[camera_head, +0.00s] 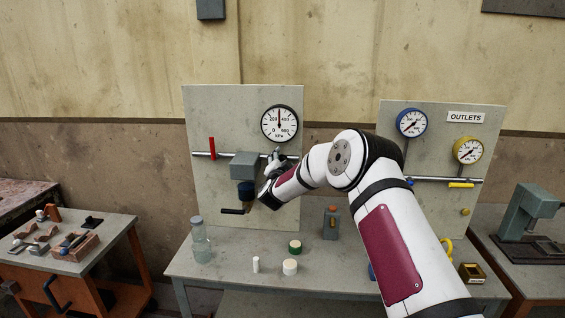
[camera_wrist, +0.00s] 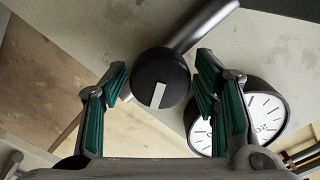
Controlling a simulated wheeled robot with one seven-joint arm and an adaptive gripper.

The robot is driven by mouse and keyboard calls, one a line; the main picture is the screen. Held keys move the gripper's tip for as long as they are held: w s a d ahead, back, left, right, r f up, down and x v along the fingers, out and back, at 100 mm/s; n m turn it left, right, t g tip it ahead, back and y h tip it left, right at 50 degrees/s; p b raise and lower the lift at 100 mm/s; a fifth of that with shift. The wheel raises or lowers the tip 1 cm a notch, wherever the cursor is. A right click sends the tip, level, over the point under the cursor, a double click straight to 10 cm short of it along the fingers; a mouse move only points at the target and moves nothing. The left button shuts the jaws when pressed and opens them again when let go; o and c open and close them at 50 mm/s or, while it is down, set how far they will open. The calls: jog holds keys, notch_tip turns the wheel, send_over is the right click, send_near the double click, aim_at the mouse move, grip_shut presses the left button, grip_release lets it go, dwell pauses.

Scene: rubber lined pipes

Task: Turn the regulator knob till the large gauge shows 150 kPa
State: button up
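The large gauge (camera_head: 280,123) hangs on the left panel, marked in kPa. Its needle points about straight up, between 200 and 400. Its face shows partly in the wrist view (camera_wrist: 265,113), behind the right finger. A round black knob (camera_wrist: 160,79) with a white bar mark is in the middle of the wrist view, in front of a metal pipe. My gripper (camera_wrist: 162,82) is open, with its green-padded fingers on either side of the knob and small gaps visible.
A red-handled valve (camera_head: 212,148) is on the pipe left of the block, and a black handle (camera_head: 233,211) is below it. The outlets panel (camera_head: 440,135) carries two smaller gauges. A glass bottle (camera_head: 201,240) and small items stand on the bench (camera_head: 225,272).

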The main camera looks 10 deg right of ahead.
jog(key=c, duration=0.8)
jog(key=shift+c, duration=0.2)
jog(key=shift+a+n, duration=0.1)
jog(key=shift+n, duration=0.3)
jog(key=n+b, duration=0.1)
jog(key=n, duration=0.1)
jog(key=shift+w+a+n, duration=0.1)
jog(key=shift+n, duration=0.3)
jog(key=n+b, duration=0.2)
jog(key=n, duration=0.2)
jog(key=shift+n, duration=0.3)
jog(key=n+b, duration=0.1)
jog(key=n, duration=0.3)
jog(key=shift+a+b, duration=0.1)
jog(key=shift+b, duration=0.25)
jog(key=shift+n+b, duration=0.35)
jog(key=shift+n, duration=0.85)
